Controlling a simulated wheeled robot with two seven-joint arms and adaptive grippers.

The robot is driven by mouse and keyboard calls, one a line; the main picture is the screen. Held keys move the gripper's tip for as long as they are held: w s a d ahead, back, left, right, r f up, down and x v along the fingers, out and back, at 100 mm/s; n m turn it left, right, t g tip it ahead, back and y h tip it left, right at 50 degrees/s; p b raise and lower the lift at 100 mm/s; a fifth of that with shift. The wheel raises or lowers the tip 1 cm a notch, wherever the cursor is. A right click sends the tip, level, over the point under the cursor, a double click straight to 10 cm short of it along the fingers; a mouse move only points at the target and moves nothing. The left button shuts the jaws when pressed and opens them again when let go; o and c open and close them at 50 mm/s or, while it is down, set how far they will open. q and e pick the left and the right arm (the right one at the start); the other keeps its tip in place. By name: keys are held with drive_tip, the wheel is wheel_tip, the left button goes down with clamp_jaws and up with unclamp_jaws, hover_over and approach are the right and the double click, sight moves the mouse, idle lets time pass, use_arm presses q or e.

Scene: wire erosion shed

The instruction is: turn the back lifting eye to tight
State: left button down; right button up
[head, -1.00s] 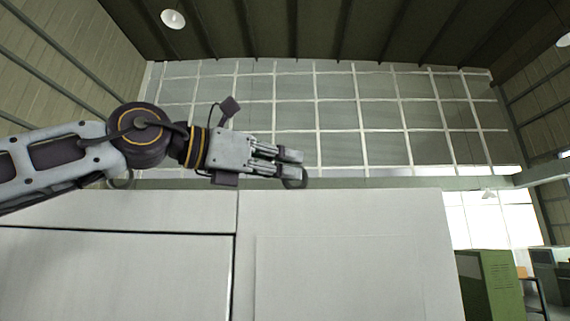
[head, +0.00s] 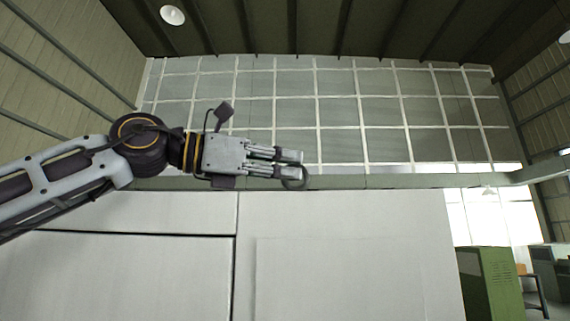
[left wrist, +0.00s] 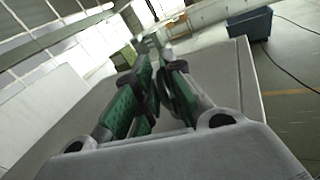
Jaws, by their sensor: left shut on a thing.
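A dark lifting eye (head: 294,183), a ring, stands at the top edge of the white machine housing (head: 340,245) in the head view. My left gripper (head: 298,164) reaches in from the left, level, and is shut on this ring. The ring's lower part shows below the fingertips; its upper part is hidden by them. In the left wrist view the green-padded fingers (left wrist: 160,70) are close together with dark shapes between them, over the grey housing top. How far the eye is screwed in cannot be seen. My right gripper is not in view.
A green cabinet (head: 487,282) stands at the right, beyond the housing. A wall with a white grid (head: 340,110) is behind. In the left wrist view a dark blue bin (left wrist: 250,24) stands on the floor past the housing's edge. The air above the housing is clear.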

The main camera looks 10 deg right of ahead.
use_arm(q)
drive_tip(key=c, duration=1.5)
unclamp_jaws()
drive_tip(key=shift+c, duration=0.2)
drive_tip(key=shift+a, duration=0.1)
drive_tip(key=shift+s+a, duration=0.35)
drive_tip(key=shift+a, duration=1.6)
drive_tip(key=shift+s+a, duration=0.3)
drive_tip(key=shift+a, duration=1.65)
drive_tip(key=shift+s+a, duration=0.35)
drive_tip(key=shift+a, duration=1.6)
